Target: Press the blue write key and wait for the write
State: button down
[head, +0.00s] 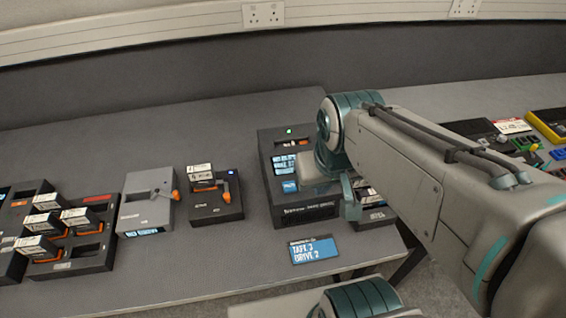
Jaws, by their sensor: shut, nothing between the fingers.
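A black tape drive unit (265,145) stands on the grey table near the middle, with a lit green lamp on top. Its small display (283,162) shows text too small to read surely. A blue key (289,187) with small lettering sits below the display; I take it for the write key. My gripper (351,210) is shut and empty over the unit's right side, to the right of the blue key and apart from it in the picture. My wrist and arm hide the unit's right part.
A blue card (315,249) reading "TAPE 3 DRIVE 2" lies in front. To the left are a small black device (215,208) with an orange lever, a grey device (146,205), and a black rack (75,262) with several cartridges. Coloured equipment (520,145) stands far right.

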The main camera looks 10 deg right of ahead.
aim_at(289, 186)
jog(key=k, duration=1)
jog(key=u, duration=1.3)
jog(key=i, duration=1)
jog(key=z, duration=1.9)
